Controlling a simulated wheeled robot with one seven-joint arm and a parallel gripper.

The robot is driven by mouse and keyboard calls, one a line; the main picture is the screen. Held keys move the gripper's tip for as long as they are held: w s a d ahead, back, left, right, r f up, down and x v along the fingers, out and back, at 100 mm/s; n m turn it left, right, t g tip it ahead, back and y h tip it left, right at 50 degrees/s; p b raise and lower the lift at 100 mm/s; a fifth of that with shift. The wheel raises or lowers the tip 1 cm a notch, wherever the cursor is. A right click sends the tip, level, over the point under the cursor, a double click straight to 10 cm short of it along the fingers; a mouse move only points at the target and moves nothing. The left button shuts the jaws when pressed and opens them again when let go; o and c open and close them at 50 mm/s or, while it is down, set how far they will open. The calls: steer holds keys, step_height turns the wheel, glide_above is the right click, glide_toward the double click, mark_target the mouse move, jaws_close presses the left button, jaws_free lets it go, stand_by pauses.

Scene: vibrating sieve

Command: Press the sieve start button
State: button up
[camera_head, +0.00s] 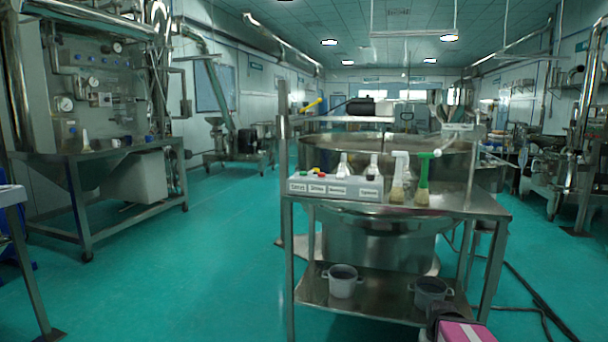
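A grey control box (345,191) sits on the left front part of a steel table (455,201). Several white labels with small text run along its front face. At the left of its top are small buttons: a green button (303,173), a red button and a yellow one. Two white-and-black switches (343,166) stand farther right on the box. I cannot read which label says start. The large round steel sieve (375,244) stands behind the table. My gripper's fingers are not in view.
Two brushes, one with a green handle (424,177), stand right of the box. Two grey pots (342,281) stand on the lower shelf. A dark and pink shape (465,331), unclear, is at the bottom edge. Black cables lie on the floor at right.

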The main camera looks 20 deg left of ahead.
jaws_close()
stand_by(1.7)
